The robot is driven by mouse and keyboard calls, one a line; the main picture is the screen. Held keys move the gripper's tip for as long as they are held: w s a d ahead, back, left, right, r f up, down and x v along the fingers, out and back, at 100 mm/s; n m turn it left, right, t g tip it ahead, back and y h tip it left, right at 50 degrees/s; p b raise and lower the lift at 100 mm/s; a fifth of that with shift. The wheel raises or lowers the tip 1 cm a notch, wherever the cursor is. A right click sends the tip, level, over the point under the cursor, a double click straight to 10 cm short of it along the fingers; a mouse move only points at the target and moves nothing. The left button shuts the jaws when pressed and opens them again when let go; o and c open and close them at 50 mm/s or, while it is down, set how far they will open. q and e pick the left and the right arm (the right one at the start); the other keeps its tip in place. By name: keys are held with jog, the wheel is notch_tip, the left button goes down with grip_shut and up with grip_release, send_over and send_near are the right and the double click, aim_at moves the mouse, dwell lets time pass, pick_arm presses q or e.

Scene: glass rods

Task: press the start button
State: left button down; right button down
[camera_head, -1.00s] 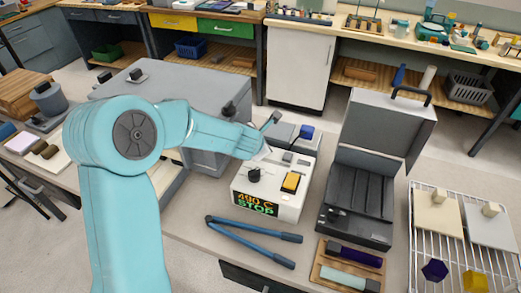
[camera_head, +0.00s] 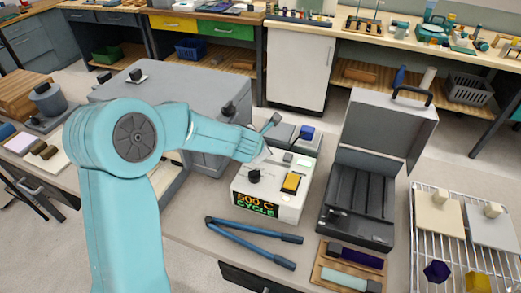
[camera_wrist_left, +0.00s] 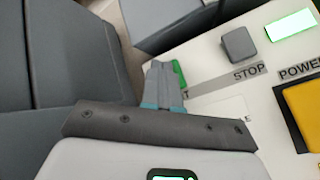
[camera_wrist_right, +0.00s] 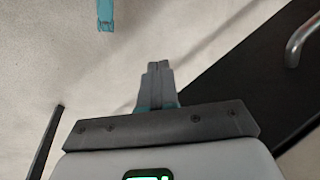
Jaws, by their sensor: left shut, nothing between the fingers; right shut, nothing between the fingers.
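A white control box (camera_head: 270,190) stands on the bench; its display (camera_head: 255,205) shows a temperature that looks like 600 C and the word CYCLE. My left gripper (camera_head: 266,153) reaches over its back left corner. In the left wrist view my left gripper (camera_wrist_left: 163,66) is shut and empty, its tips over the green start button (camera_wrist_left: 179,74). The fingers hide most of that button and its label, so I cannot tell how far it is pressed. A grey stop button (camera_wrist_left: 238,44) lies to the right. My right gripper (camera_wrist_right: 158,66) is shut and empty above the floor.
A yellow power switch (camera_head: 291,182) and black knob (camera_head: 254,175) are on the box. The grey furnace (camera_head: 150,100) stands left, blue-handled tongs (camera_head: 255,228) in front, an open black-lined case (camera_head: 358,195) right, and a wire rack (camera_head: 428,266) at far right.

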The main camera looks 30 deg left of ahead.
dwell(0.4)
pick_arm(q)
jog(key=shift+r+p, duration=0.85)
notch_tip(320, 180, up, 5)
jog(key=p, duration=0.5)
dwell(0.7)
